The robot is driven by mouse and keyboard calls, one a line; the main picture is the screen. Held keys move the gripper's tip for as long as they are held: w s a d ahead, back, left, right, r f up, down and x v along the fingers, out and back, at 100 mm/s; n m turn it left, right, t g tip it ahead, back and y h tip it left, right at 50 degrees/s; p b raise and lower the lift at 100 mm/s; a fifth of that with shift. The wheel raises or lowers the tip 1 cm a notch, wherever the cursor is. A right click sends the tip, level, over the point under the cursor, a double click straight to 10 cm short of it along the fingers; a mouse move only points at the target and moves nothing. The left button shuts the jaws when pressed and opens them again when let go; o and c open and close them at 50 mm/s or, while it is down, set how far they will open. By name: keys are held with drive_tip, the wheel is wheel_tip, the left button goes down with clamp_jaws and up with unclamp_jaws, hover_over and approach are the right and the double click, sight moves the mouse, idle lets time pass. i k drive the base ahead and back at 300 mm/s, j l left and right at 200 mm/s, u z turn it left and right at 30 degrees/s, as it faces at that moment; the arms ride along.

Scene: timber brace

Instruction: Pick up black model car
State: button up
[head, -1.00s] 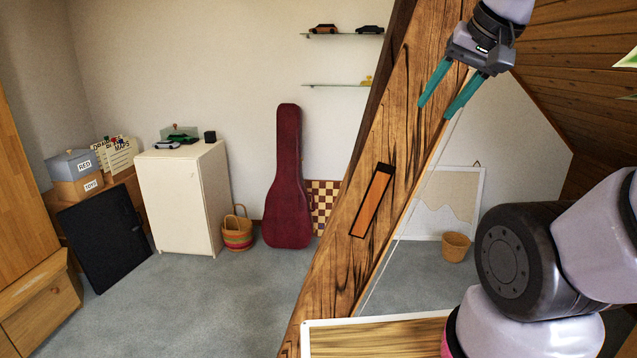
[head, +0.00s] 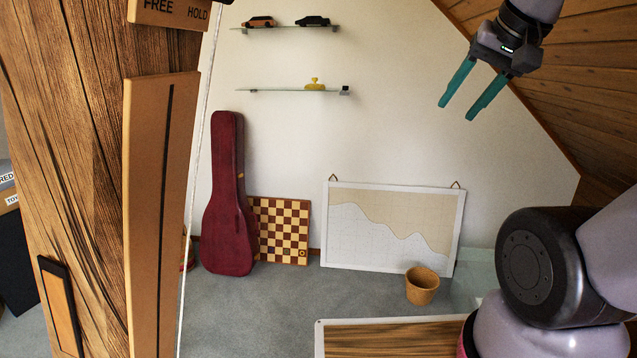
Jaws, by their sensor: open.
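A black model car (head: 313,21) stands on the upper glass shelf (head: 285,28) on the back wall, in the upper middle of the head view. An orange-brown model car (head: 258,22) stands to its left on the same shelf. My gripper (head: 458,112), with two teal fingers, is at the upper right. It is open and empty, and it appears to the right of and lower than the black car in the picture, well apart from it.
A large timber brace (head: 60,130) fills the left side. A lower glass shelf (head: 270,91) holds a yellow object (head: 314,85). A guitar case (head: 230,200), chessboard (head: 283,230), framed board (head: 390,225) and basket (head: 421,286) stand below. A wood-topped surface (head: 400,338) is in front.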

sight(309, 21)
drive_tip(key=i+l, duration=0.1)
drive_tip(key=i, duration=0.55)
drive_tip(key=i+l, duration=0.1)
drive_tip(key=i, duration=0.55)
drive_tip(key=i+l, duration=0.1)
drive_tip(key=i, duration=0.55)
